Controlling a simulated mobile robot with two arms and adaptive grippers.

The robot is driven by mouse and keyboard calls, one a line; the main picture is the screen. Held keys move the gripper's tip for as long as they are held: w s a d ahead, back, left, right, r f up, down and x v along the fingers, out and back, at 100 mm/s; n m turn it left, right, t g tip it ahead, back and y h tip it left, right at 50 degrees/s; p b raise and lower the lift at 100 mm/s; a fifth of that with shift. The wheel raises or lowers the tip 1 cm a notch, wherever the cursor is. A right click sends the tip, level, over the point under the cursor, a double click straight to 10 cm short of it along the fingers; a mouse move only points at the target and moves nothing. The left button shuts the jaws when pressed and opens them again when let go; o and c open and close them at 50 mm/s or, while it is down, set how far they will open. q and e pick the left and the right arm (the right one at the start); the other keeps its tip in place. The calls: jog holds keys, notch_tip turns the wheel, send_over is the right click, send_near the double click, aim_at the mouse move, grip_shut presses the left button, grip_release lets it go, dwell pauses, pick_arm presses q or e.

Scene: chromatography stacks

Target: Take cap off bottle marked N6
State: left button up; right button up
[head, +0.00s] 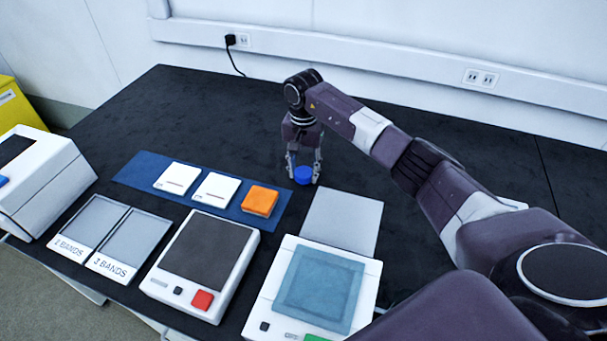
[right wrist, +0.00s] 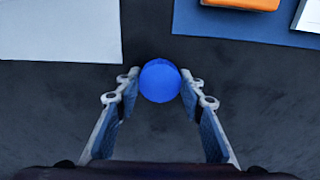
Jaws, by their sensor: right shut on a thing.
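A round blue cap (head: 304,174) is between the fingertips of my right gripper (head: 304,165), low over the black table. In the right wrist view the blue cap (right wrist: 160,81) shows from above as a disc, with one finger of the right gripper (right wrist: 160,84) against each side. The gripper is shut on it. No bottle body and no N6 mark can be made out in either view. I cannot tell whether a bottle is under the cap. My left gripper is not in view.
A blue mat (head: 140,173) with two white plates (head: 215,188) and an orange block (head: 260,201) lies left of the gripper. A grey sheet (head: 342,218) lies in front. Nearer are trays (head: 128,245) and two white devices (head: 205,262) (head: 318,288). The table behind is clear.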

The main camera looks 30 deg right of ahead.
aim_at(304, 173)
jog(key=shift+r, duration=0.15)
jog(key=shift+f, duration=0.25)
jog(key=o, duration=1.3)
jog(key=shift+c, duration=0.2)
jog(key=shift+r, duration=0.2)
jog(key=shift+r+p, duration=0.25)
jog(key=shift+p, duration=0.05)
notch_tip(304, 173, up, 12)
jog(key=p, duration=0.6)
jog(key=shift+f+p, duration=0.2)
jog(key=shift+p, duration=0.1)
